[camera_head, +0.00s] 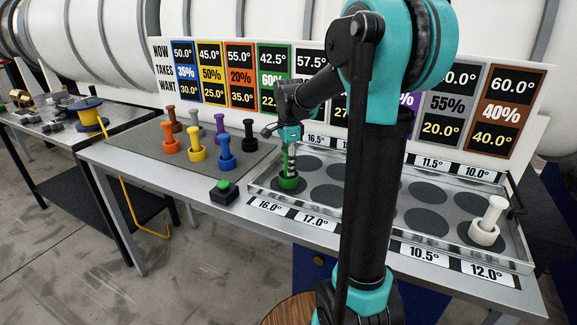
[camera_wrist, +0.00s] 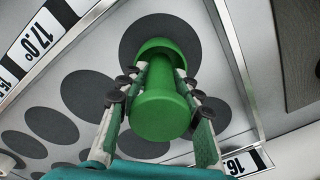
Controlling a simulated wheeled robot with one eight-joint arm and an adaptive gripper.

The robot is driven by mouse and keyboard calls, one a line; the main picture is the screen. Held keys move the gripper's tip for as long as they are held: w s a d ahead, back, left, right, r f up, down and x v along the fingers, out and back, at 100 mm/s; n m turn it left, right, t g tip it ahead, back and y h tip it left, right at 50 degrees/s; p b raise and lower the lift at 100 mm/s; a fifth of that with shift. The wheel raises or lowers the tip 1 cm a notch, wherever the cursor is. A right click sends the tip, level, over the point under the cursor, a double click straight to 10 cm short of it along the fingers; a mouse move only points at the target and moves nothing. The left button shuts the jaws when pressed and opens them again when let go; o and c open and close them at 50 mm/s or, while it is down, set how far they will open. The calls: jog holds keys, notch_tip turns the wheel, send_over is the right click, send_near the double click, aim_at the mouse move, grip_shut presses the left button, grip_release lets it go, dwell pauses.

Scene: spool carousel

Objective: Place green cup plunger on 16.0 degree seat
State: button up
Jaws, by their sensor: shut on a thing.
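The green cup plunger (camera_head: 288,182) is upright at the front left corner of the tray, over the dark round seat (camera_head: 304,188) by the 16.0° label (camera_head: 270,206). My gripper (camera_head: 290,163) is shut on its stem from above. In the wrist view the plunger (camera_wrist: 163,112) stands between both fingers of my gripper (camera_wrist: 160,82), with its cup end over a dark disc (camera_wrist: 135,28). The cup hides part of that disc. I cannot tell whether the cup touches the seat.
The metal tray (camera_head: 348,223) has several bare seats and a white plunger (camera_head: 486,225) at its right end. Orange, yellow, blue, black, purple, grey and brown plungers stand on the grey mat (camera_head: 170,172). A green-button box (camera_head: 223,192) sits left of the tray. A sign board stands behind.

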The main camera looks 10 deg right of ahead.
jog(key=shift+f, duration=0.15)
jog(key=o, duration=1.3)
notch_tip(320, 180, up, 12)
jog(key=shift+r, duration=0.15)
